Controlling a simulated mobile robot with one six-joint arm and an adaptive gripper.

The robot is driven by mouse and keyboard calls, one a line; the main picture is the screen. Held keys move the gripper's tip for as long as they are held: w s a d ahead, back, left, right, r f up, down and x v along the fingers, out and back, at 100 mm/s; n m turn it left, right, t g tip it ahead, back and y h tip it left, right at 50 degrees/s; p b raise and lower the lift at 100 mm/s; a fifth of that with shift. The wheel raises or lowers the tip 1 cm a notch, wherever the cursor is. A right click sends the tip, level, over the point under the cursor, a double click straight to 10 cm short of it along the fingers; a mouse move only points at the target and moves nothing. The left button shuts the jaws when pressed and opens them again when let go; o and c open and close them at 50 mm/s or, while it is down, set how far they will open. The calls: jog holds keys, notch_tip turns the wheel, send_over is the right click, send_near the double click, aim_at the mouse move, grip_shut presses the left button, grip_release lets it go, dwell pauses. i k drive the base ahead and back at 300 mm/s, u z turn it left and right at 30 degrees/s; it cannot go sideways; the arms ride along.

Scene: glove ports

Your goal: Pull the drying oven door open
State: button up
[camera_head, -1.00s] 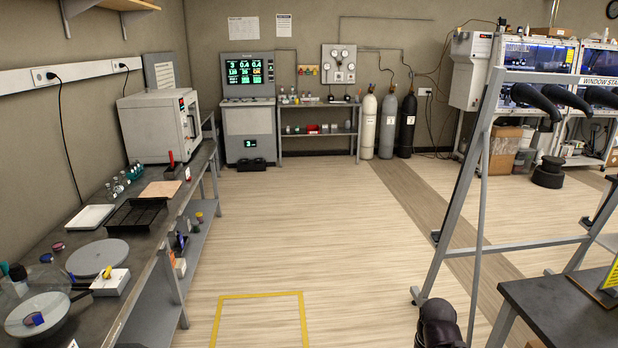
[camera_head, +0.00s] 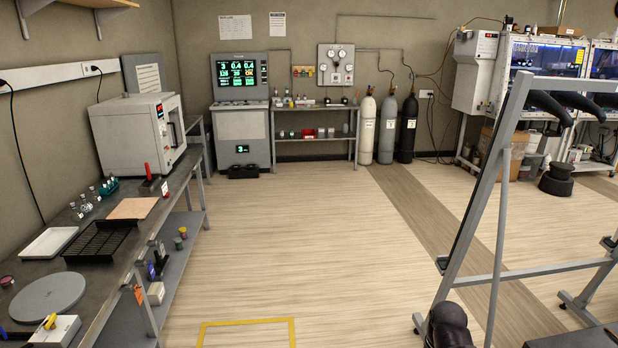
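The drying oven (camera_head: 135,134) is a white box on the left bench, near its far end. Its door (camera_head: 172,131) is on the side facing right, toward the aisle, and looks closed. A red and black display strip is on its front. My gripper is not clearly shown. A dark rounded part (camera_head: 447,326) at the bottom edge, right of centre, may belong to my arm, but I cannot tell.
The bench (camera_head: 110,262) along the left wall holds a black rack (camera_head: 100,242), a white tray (camera_head: 48,243) and several vials. A grey frame (camera_head: 485,190) stands at right. The wooden floor (camera_head: 300,240) between them is clear. Gas cylinders (camera_head: 387,130) stand at the back.

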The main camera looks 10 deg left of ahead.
aim_at(174, 102)
jog(key=u, duration=0.1)
jog(key=i, duration=1.6)
jog(key=u, duration=0.5)
jog(key=i, duration=0.7)
jog(key=u, duration=0.75)
jog(key=i, duration=0.55)
jog(key=u, duration=0.8)
jog(key=i, duration=0.85)
jog(key=u, duration=0.45)
